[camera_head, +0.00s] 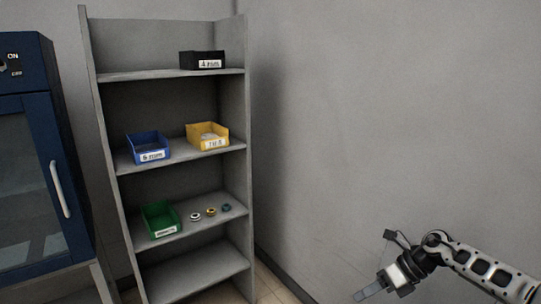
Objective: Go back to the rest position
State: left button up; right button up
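My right gripper (370,291) is at the lower right, in front of the bare wall and well apart from the shelf. Its fingers are seen edge-on, so I cannot tell whether they are apart or together. No object shows in it. My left gripper is out of view. The grey shelf unit (236,100) holds a black bin (203,60), a blue bin (148,146), a yellow bin (208,137) and a green bin (161,219). Three small coils lie right of the green bin: a whitish one (195,216), a yellowish one (211,212) and a teal one (226,208).
A dark blue cabinet (35,150) with a glass door and a pale handle stands at the left, beside the shelf. The grey wall (390,110) fills the right side. The space between the shelf and my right arm looks clear.

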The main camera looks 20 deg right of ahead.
jog(key=s+a+f+m+t+y+b, duration=0.1)
jog(key=s+a+m+t+y, duration=0.1)
jog(key=a+m+t, duration=0.55)
jog(key=s+a+f+m+t+y+b, duration=0.1)
jog(key=s+a+m+t+y, duration=0.1)
jog(key=a+m, duration=0.95)
jog(key=s+a+f+m+g+h, duration=0.1)
jog(key=s+a+f+m+h, duration=0.1)
jog(key=s+m, duration=0.5)
jog(key=s+a+f+m+g+h+b, duration=0.1)
jog(key=s+a+f+m+h, duration=0.2)
jog(key=m, duration=0.9)
jog(key=s+f+h, duration=0.1)
jog(key=s+h, duration=0.2)
jog(key=s, duration=0.1)
jog(key=shift+f+g+h, duration=0.35)
jog(key=shift+f+h, duration=0.05)
jog(key=shift+s, duration=0.15)
